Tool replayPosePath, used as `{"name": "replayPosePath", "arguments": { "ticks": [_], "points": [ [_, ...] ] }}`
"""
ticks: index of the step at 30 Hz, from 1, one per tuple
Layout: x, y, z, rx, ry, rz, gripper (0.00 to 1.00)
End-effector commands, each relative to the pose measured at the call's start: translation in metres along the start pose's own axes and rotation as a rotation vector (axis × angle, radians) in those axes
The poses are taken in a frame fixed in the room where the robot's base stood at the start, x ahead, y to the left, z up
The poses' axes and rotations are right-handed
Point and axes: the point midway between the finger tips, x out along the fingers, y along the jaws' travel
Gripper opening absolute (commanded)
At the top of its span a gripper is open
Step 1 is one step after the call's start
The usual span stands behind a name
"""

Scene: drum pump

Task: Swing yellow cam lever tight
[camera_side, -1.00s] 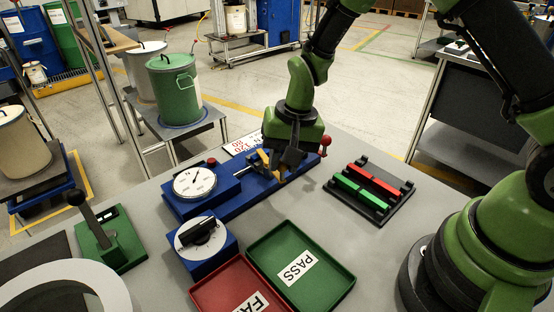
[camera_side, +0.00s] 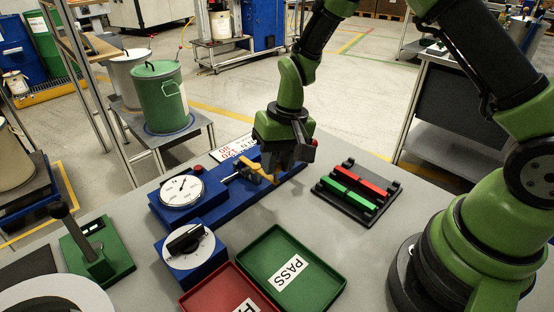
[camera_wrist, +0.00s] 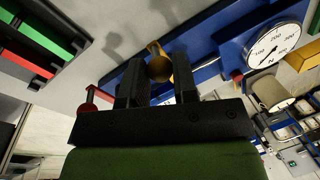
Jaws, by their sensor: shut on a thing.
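The yellow cam lever (camera_side: 262,174) sits on the long blue fixture (camera_side: 225,195), to the right of its dial gauge (camera_side: 182,190). In the side view it slants down to the right towards my gripper (camera_side: 284,164). In the wrist view my gripper (camera_wrist: 158,82) is shut with a dark yellow round knob (camera_wrist: 159,68) of the lever between its two black fingers. A yellow arm of the lever (camera_wrist: 154,47) shows beyond the knob. In the side view the fingers hide the knob, and the lever's seating on the fixture is partly hidden.
A red ball knob (camera_side: 314,143) stands close to the right of my gripper. A black rack with green and red bars (camera_side: 358,189) lies to the right. The green PASS tray (camera_side: 327,287) and red tray (camera_side: 205,292) are in front. Bare grey table lies between.

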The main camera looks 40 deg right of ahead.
Motion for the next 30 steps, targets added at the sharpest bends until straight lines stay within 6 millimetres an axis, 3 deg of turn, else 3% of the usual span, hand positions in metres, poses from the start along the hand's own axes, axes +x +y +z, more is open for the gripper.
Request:
{"name": "replayPosePath", "arguments": {
  "ticks": [1,4,14,30],
  "points": [
    [-0.001,0.0,-0.001,-0.002,0.002,0.001,0.31],
    [0.0,0.001,0.0,-0.001,0.002,0.001,0.51],
    [-0.004,0.0,-0.001,0.0,0.003,-0.001,0.51],
    [-0.093,0.0,-0.001,0.0,0.005,-0.001,0.51]
  ]
}}
